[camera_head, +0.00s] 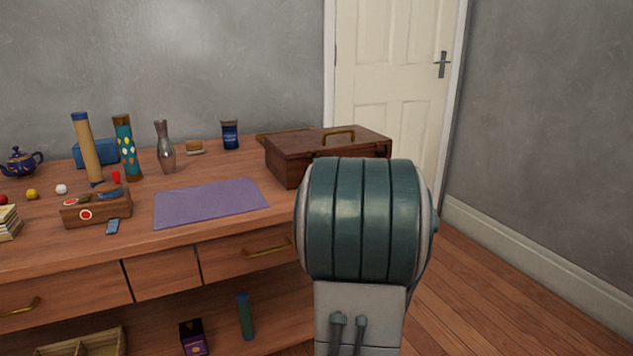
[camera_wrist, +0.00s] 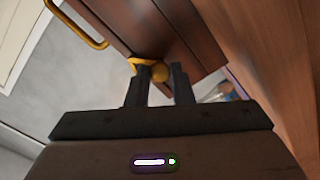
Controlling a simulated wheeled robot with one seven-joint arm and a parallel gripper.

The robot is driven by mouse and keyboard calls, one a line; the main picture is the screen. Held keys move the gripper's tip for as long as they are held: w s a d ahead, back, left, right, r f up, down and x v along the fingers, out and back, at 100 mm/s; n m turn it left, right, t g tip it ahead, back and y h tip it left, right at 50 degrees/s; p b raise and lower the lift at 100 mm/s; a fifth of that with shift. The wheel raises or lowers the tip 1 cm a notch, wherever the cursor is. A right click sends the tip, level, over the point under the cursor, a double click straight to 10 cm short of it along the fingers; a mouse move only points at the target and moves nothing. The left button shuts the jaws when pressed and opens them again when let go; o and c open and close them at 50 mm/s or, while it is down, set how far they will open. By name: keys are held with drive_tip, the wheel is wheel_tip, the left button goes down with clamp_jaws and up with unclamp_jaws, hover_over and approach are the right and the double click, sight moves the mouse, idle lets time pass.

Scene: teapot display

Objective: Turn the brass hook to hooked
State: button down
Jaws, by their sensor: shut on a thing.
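The wooden case (camera_head: 292,160) stands closed at the right end of the table, with a brass handle on its lid. In the wrist view its brown side (camera_wrist: 195,35) fills the top middle. The brass hook (camera_wrist: 159,74) is a small rounded yellow piece at the case's lower edge. My gripper (camera_wrist: 162,79) is shut on the brass hook, with one dark finger on each side of it. I cannot tell whether the hook is engaged. In the head view my arm hides the gripper and the hook.
A purple mat (camera_head: 210,203) lies left of the case. A glass vase (camera_head: 164,148), a blue cup (camera_head: 230,134), patterned tubes and a small wooden box (camera_head: 97,210) stand farther left. Drawers and a shelf are below. A white door (camera_head: 395,75) is behind.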

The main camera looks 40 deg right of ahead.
drive_tip(key=shift+f+n+b, duration=0.1)
drive_tip(key=shift+n+b, duration=0.6)
drive_tip(key=shift+n, duration=0.3)
drive_tip(key=c, duration=1.3)
unclamp_jaws()
drive_tip(key=shift+s, duration=0.1)
drive_tip(key=p+v, duration=0.3)
drive_tip(key=v, duration=1)
drive_tip(key=shift+s, duration=0.35)
